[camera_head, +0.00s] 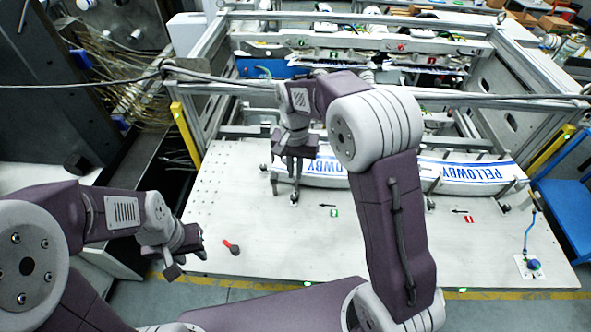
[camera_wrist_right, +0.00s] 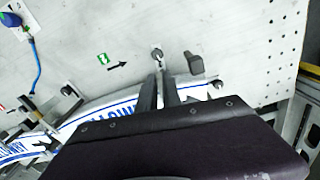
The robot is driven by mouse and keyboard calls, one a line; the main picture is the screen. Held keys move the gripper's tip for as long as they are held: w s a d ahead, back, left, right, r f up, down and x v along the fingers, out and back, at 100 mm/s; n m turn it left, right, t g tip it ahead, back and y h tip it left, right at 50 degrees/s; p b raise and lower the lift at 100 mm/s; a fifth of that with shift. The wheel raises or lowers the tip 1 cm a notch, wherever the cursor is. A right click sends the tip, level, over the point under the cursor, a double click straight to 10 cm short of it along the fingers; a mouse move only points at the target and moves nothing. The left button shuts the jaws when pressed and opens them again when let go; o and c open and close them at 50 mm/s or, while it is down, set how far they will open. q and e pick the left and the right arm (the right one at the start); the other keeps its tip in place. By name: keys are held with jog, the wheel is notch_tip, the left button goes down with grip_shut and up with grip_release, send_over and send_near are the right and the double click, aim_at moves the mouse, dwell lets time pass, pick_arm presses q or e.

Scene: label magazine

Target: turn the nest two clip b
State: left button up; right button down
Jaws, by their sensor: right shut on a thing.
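Nest two, marked by a green 2 plate (camera_head: 333,212), holds a curved white label strip with blue PELLOWBY lettering (camera_head: 340,174); it also shows in the right wrist view (camera_wrist_right: 125,106). My right gripper (camera_head: 294,184) points down at the strip's left end. In the right wrist view its two fingers (camera_wrist_right: 159,76) are shut on a small clip (camera_wrist_right: 157,54) on the plate; the fingers hide part of it. A dark knob-like piece (camera_wrist_right: 195,64) stands beside the fingertips. My left gripper (camera_head: 184,256) hangs over the plate's left edge, apart from the nests; its finger gap is unclear.
A second strip (camera_head: 470,172) lies in the nest to the right, by a red 1 plate (camera_head: 469,219). A red-handled tool (camera_head: 231,246) lies on the front left plate. A blue knob with a hose (camera_head: 533,264) stands front right. The front middle plate (camera_head: 330,250) is clear.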

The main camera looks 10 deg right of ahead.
jog(key=shift+s+f, duration=0.1)
jog(key=shift+f, duration=0.05)
jog(key=c, duration=1.6)
grip_release()
jog(key=shift+o, duration=0.4)
jog(key=shift+w, duration=0.2)
notch_tip(320, 180, up, 9)
jog(key=shift+r+b, duration=0.1)
jog(key=shift+b, duration=0.55)
